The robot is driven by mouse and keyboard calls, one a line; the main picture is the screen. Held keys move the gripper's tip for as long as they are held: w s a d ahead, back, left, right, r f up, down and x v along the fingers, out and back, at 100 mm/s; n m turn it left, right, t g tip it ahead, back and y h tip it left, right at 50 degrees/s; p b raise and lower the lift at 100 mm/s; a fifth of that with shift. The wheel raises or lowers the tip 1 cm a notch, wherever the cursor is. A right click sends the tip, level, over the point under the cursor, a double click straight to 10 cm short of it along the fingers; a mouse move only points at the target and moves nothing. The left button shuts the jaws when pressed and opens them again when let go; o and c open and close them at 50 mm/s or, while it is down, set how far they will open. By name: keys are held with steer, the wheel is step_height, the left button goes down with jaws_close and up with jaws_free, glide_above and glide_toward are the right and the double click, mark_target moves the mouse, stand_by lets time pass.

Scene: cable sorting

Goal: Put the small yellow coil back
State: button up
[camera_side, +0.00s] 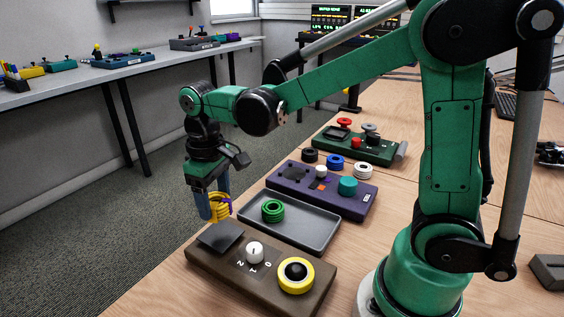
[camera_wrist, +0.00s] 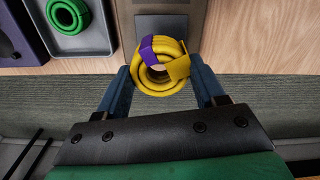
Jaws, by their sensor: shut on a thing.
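The small yellow coil (camera_side: 219,206) has a purple band around one side. It also shows in the wrist view (camera_wrist: 165,84), between the two blue fingers. My gripper (camera_side: 214,207) is shut on the coil and holds it in the air above the left end of the brown box, near the dark square plate (camera_side: 221,236). In the wrist view the plate (camera_wrist: 163,24) lies just beyond the coil, and my gripper (camera_wrist: 162,88) has a finger on each side of the coil. The coil hides part of the plate there.
A grey tray (camera_side: 318,242) holds a green coil (camera_side: 272,210). The brown box (camera_side: 228,270) carries a white knob (camera_side: 254,252) and a yellow-ringed black button (camera_side: 296,273). A purple box (camera_side: 340,205) and a green box (camera_side: 374,153) stand behind, with several small rings between them.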

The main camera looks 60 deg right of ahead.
steer(key=s+d+f+m, duration=0.1)
steer(key=s+d, duration=0.2)
steer(key=d, duration=0.1)
steer(key=s+d+f+m, duration=0.1)
steer(key=s+d, duration=0.2)
steer(key=d, duration=0.2)
steer(key=s+d+f+m, duration=0.1)
steer(key=s+d+m, duration=0.1)
steer(key=s+d, duration=0.2)
steer(key=shift+s+d, duration=0.1)
steer(key=shift+d, duration=0.05)
steer(key=shift+s+d+f, duration=0.15)
steer(key=shift+s+f, duration=0.05)
steer(key=shift+s, duration=0.05)
steer(key=shift+f, duration=1.95)
steer(key=shift+f, duration=0.15)
steer(key=shift+f, duration=0.6)
